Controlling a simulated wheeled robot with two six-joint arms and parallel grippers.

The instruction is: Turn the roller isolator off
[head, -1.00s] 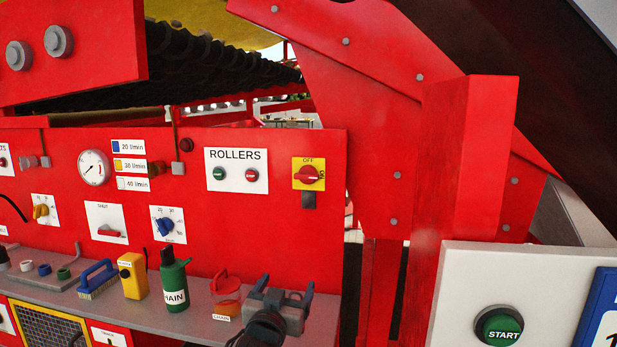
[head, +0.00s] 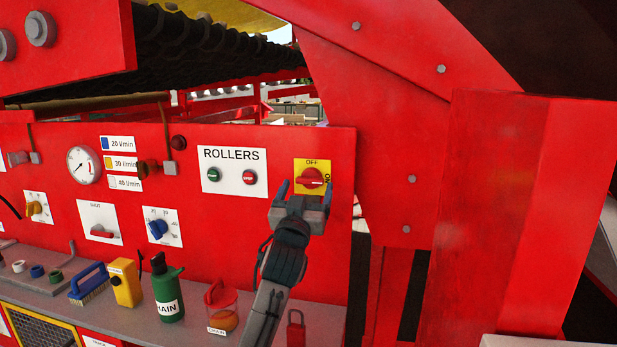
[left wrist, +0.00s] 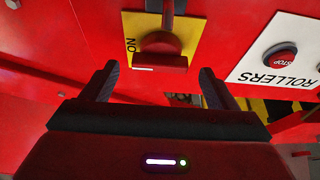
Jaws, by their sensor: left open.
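The roller isolator is a red rotary knob (head: 311,178) on a yellow plate (head: 300,166) marked OFF at the top and ON at the right. Its handle lies level. In the left wrist view, which is upside down, the knob (left wrist: 160,52) shows a white mark at its end on the ON side. My left gripper (head: 306,190) is open in front of the isolator's lower part. Its fingers (left wrist: 158,84) are spread to either side of the knob, apart from it, with nothing between them. My right gripper is not in view.
The ROLLERS plate (head: 232,158) with green and red buttons is left of the isolator. A red frame (head: 480,200) stands at right.

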